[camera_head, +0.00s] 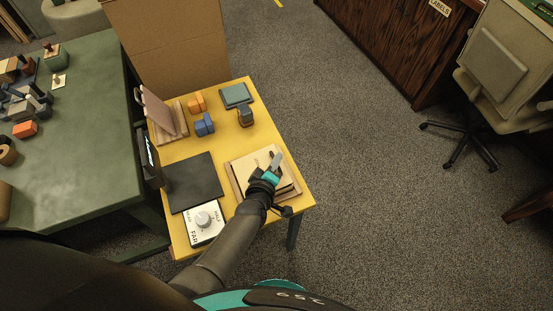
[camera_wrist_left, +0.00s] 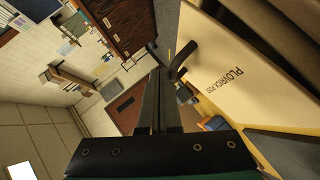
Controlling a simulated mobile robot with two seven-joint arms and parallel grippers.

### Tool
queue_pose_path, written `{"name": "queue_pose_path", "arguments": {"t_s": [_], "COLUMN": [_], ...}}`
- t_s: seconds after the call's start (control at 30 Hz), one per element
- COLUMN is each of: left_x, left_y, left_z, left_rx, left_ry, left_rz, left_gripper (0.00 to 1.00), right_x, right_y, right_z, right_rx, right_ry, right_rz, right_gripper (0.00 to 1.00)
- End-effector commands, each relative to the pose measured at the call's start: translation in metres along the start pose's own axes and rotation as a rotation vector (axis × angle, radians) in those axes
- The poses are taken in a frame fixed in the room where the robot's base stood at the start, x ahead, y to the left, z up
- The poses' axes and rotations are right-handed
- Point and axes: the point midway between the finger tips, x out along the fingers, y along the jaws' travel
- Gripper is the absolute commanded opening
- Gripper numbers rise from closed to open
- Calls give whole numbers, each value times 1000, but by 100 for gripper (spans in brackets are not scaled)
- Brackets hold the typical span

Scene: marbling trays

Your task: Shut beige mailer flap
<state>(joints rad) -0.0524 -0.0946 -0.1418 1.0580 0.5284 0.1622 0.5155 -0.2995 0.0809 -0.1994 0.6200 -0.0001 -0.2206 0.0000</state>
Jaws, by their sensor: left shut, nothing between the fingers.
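The beige mailer (camera_head: 241,166) lies at the near right corner of the yellow table, on a brownish base. Its beige panel, with dark printed lettering, fills the right of the left wrist view (camera_wrist_left: 235,70). A dark bent piece (camera_wrist_left: 183,58) stands at this panel's edge, close to my fingertips. My left gripper (camera_head: 277,160) is shut and empty over the mailer, hiding part of its top and near side. Its fingers also show in the left wrist view (camera_wrist_left: 160,85). I cannot tell whether the flap lies fully flat. My right gripper is out of view.
On the yellow table (camera_head: 213,141) are a black mat (camera_head: 193,182), a white dial box (camera_head: 203,222), a pink panel on a stand (camera_head: 158,112), orange blocks (camera_head: 197,102), blue blocks (camera_head: 204,125) and a teal tray (camera_head: 236,95). A green table (camera_head: 85,170) stands left. Carpet is open right.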

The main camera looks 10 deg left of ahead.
Motion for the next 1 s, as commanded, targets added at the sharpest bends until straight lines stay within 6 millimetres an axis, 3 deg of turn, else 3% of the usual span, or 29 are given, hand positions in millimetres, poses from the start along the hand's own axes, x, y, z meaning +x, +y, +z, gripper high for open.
{"name": "queue_pose_path", "arguments": {"t_s": [0.7,1.0], "left_x": [3,-1], "left_y": [-6,1], "left_z": [2,-1], "left_rx": [0,0], "left_ry": [0,0], "left_rz": [0,0], "left_gripper": [0,0], "right_x": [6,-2], "right_y": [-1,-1], "right_z": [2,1], "right_rx": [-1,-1], "right_ry": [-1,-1], "right_rz": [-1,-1], "right_gripper": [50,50]}}
